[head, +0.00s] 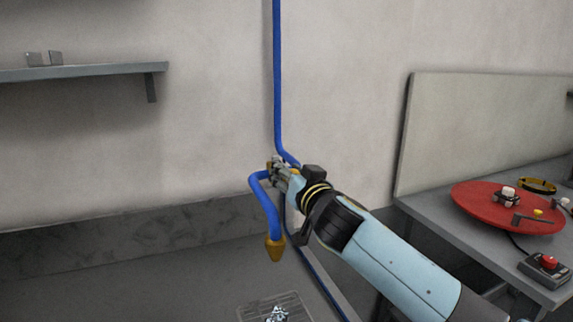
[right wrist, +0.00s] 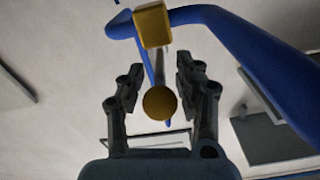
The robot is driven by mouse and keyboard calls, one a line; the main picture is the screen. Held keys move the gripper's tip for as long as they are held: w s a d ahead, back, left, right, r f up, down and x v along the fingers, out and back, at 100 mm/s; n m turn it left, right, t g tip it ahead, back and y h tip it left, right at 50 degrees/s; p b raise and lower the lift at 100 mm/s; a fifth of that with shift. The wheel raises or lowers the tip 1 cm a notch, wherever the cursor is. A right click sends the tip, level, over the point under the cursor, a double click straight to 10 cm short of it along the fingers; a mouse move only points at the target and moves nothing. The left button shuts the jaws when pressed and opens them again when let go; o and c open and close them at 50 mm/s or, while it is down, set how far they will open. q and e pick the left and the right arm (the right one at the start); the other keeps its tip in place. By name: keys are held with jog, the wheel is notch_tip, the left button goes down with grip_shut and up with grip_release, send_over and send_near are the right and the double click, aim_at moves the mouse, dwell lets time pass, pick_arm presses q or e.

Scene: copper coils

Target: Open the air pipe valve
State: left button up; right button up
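The blue air pipe (head: 277,80) runs down the wall in the head view, bends at the valve and ends in a brass nozzle (head: 275,248). My right gripper (head: 276,172) is at the bend and hides most of the valve there. In the right wrist view the valve shows as a brass block (right wrist: 153,27) on the blue pipe (right wrist: 240,50), with a round brass knob (right wrist: 160,103). The knob is between the two fingers of my right gripper (right wrist: 157,80). The fingers are apart, with gaps on both sides of the knob. My left gripper is not in view.
A grey table (head: 480,240) at the right bears a red round plate (head: 480,205) with small parts, and a control box (head: 545,268) with a red button. A wall shelf (head: 85,72) is at the upper left. A floor grate (head: 245,312) with shiny shavings lies below the nozzle.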

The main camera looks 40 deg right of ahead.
jog(key=shift+w+d, duration=0.1)
jog(key=shift+w, duration=0.3)
jog(key=shift+c, duration=1.5)
grip_shut()
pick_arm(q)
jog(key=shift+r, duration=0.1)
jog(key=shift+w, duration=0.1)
